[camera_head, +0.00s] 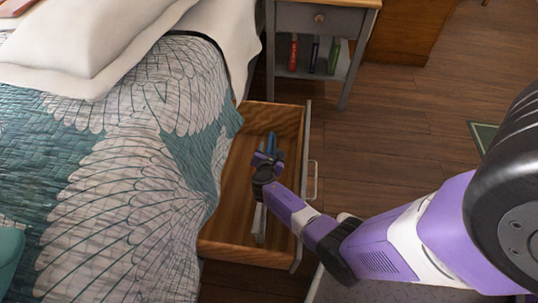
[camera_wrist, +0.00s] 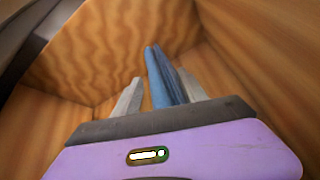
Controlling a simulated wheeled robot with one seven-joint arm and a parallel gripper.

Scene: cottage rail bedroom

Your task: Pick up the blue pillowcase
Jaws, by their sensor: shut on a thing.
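The blue pillowcase (camera_head: 271,143) shows as a narrow blue strip at my gripper, inside the open wooden drawer (camera_head: 218,246) beside the bed. In the wrist view the blue pillowcase (camera_wrist: 158,75) stands up as a thin folded strip between the two grey fingers. My gripper (camera_head: 268,156) reaches down into the drawer and is shut on the pillowcase. In the wrist view my gripper (camera_wrist: 160,90) has a finger on each side of it. Its lower part is hidden by the gripper body, and I cannot tell whether it touches the drawer floor.
The bed with a teal and white feather-patterned quilt (camera_head: 110,190) borders the drawer on the left. A nightstand (camera_head: 335,20) with several books on its shelf stands behind. The drawer's handle (camera_head: 313,181) is on its right side. Wooden floor (camera_head: 400,120) is open to the right.

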